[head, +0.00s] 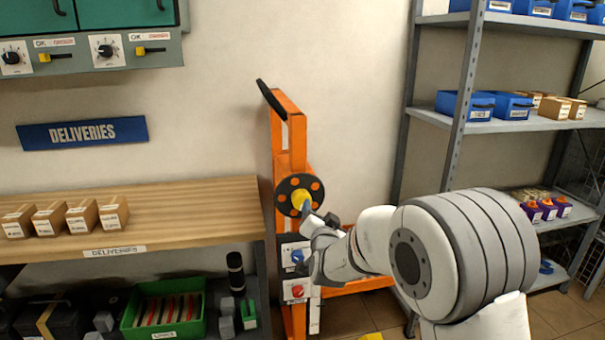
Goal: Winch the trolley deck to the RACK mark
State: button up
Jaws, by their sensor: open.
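The orange trolley (288,138) stands upright against the wall, with a black handle at its top. A black winch wheel (286,209) with orange spots and a yellow hub (300,198) is on its mast. My gripper (308,212) is open just in front of the wheel's lower right, close to the hub; I cannot tell whether it touches. Below are a blue knob (297,257) and a red knob (297,291) on light plates. An orange horizontal part (362,285), possibly the deck, shows low behind my arm. I see no readable RACK mark; my arm hides part of the trolley.
A wooden bench (190,192) with several small boxes is at left, under a blue DELIVERIES sign (82,133). A green crate (163,312) sits below it. A grey shelf rack (465,95) with blue bins stands at right. Bare wall lies between.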

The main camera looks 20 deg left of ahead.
aim_at(303, 201)
jog(key=s+a+r+n+g+y+p, duration=0.1)
jog(key=s+a+n+y+p, duration=0.2)
jog(key=n, duration=0.4)
jog(key=p+x, duration=0.3)
jog(key=x, duration=0.4)
jog(key=shift+w+d, duration=0.1)
jog(key=shift+d, duration=0.05)
jog(key=shift+c, duration=0.4)
jog(key=c, duration=0.9)
